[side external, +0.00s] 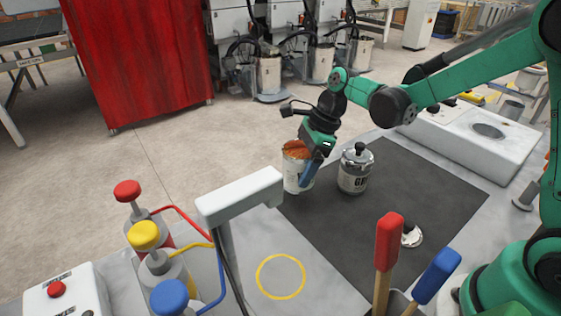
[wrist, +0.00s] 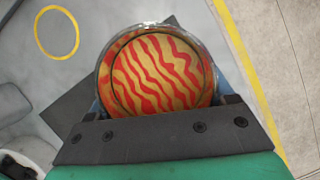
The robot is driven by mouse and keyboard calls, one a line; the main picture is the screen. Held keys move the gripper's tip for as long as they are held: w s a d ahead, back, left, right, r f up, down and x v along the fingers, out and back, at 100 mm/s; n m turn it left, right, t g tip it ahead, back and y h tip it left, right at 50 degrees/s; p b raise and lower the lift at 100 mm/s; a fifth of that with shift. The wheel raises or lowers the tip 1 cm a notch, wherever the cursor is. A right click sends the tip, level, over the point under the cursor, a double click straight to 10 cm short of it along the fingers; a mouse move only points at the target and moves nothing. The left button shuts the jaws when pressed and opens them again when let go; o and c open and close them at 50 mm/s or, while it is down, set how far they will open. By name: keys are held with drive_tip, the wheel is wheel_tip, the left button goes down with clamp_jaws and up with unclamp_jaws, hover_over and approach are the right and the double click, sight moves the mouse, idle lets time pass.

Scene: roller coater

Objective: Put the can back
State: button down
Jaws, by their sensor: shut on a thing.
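A white can (side external: 297,172) with orange-red contents stands out at the far left edge of the dark mat in the side view. My gripper (side external: 308,168) is shut on it from above and the right. In the wrist view the can (wrist: 160,70) fills the middle, its round top striped red and yellow, between my fingers (wrist: 160,100). I cannot tell whether the can touches the surface. A yellow circle (side external: 281,257) is marked on the grey table at the front and is empty; it also shows at the upper left of the wrist view (wrist: 39,40).
A grey can with a black-knobbed lid (side external: 356,170) stands just right of the held can on the dark mat (side external: 420,185). A white post with an overhanging arm (side external: 240,198) stands left of the circle. Red- and blue-handled tools (side external: 388,245) stand at the front.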

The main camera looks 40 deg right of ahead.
drive_tip(key=shift+f, duration=2.05)
drive_tip(key=shift+f, duration=0.15)
unclamp_jaws()
drive_tip(key=v, duration=1.2)
drive_tip(key=s+a+n+t+h, duration=0.1)
drive_tip(key=s+n+t+h, duration=0.3)
drive_tip(key=n, duration=1.8)
drive_tip(key=s+t, duration=0.1)
drive_tip(key=s, duration=0.3)
drive_tip(key=shift+a+r+n, duration=0.2)
drive_tip(key=shift+a+n, duration=0.1)
